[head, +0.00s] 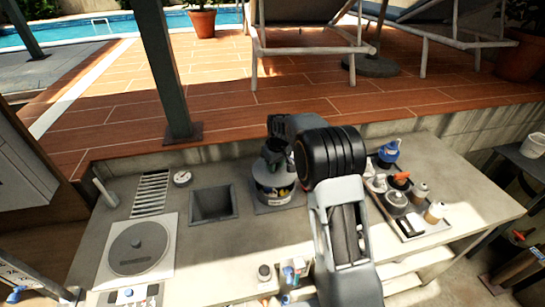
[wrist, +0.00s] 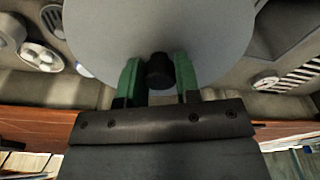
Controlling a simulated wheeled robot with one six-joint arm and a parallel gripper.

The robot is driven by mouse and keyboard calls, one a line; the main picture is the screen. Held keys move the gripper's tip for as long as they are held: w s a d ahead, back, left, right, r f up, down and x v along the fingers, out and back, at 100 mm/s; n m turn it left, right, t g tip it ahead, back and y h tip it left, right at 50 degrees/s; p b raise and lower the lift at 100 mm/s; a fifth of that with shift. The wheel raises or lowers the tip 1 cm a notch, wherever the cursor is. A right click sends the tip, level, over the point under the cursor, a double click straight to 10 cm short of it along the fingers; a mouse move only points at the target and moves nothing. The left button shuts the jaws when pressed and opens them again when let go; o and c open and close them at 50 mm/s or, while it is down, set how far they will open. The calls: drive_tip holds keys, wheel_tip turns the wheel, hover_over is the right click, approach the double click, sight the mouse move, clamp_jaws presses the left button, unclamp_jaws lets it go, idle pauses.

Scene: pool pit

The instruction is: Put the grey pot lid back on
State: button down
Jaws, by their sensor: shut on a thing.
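The grey pot lid (wrist: 160,28) is a wide, round disc with a black knob (wrist: 160,72) in the wrist view. My gripper (wrist: 157,80) is shut on this knob, with a green finger on each side. In the head view, my gripper (head: 273,156) is over a light round pot (head: 273,192) with a coloured label, on the counter right of the square basin. The gripper and arm hide most of the lid there. The lid hides what is below it in the wrist view. I cannot tell whether the lid touches the pot's rim.
The counter (head: 205,262) has a square basin (head: 213,205), a slotted drain (head: 151,193) and a round hatch (head: 139,247) at left. A tray (head: 415,228) of bottles and small items stands right of my arm. A dark post (head: 172,70) rises behind the counter.

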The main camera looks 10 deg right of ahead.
sight(275, 174)
drive_tip(key=shift+w+f, duration=0.1)
drive_tip(key=shift+f, duration=0.05)
drive_tip(key=shift+f+b, duration=1.1)
drive_tip(key=shift+f, duration=0.65)
drive_tip(key=shift+f+b, duration=0.25)
drive_tip(key=shift+b, duration=0.05)
drive_tip(key=shift+f+b, duration=0.45)
drive_tip(key=shift+f, duration=0.1)
drive_tip(key=shift+f, duration=0.3)
idle(1.0)
drive_tip(key=c, duration=0.8)
unclamp_jaws()
drive_tip(key=shift+o, duration=1.1)
drive_tip(key=shift+r, duration=0.1)
